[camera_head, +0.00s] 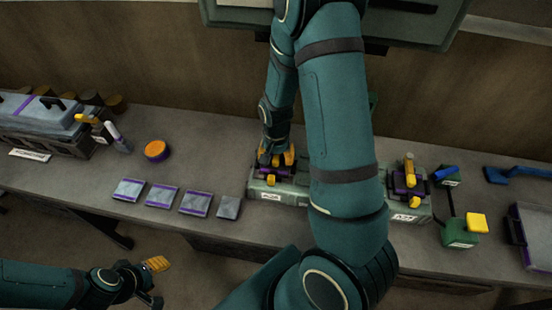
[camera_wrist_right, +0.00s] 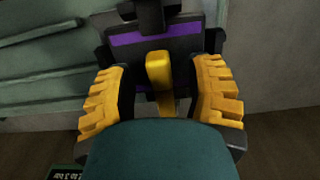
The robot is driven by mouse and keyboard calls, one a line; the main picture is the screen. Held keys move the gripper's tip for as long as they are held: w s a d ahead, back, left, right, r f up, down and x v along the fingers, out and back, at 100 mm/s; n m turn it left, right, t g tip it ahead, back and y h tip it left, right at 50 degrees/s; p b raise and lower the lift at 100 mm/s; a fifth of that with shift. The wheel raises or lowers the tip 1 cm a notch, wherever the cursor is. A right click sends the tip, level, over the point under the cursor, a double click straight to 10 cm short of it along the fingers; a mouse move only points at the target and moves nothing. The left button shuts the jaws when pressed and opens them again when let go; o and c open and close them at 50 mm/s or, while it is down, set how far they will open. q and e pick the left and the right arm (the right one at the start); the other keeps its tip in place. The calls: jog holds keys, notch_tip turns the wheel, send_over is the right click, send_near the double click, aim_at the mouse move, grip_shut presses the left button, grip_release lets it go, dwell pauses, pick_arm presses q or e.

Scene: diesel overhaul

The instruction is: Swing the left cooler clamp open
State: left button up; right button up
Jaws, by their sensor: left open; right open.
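The left cooler clamp (camera_head: 279,171) is a dark block with a purple band and a yellow handle, on the left end of the green cooler (camera_head: 288,193). In the right wrist view, the clamp (camera_wrist_right: 190,35) fills the upper middle and its yellow handle (camera_wrist_right: 159,70) stands upright. My right gripper (camera_head: 277,157) is open at the clamp. Its yellow fingers (camera_wrist_right: 160,98) are on either side of the handle, apart from it in this view. My left gripper (camera_head: 157,283) is open and empty, low in front of the bench. My right arm hides the cooler's middle.
A second clamp with a raised yellow handle (camera_head: 409,169) is on the cooler's right end. Several grey pads (camera_head: 162,195) and an orange-topped round part (camera_head: 156,150) lie to the left.

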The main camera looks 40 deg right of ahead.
jog(key=shift+f, duration=0.25)
grip_shut()
jog(key=shift+a, duration=0.1)
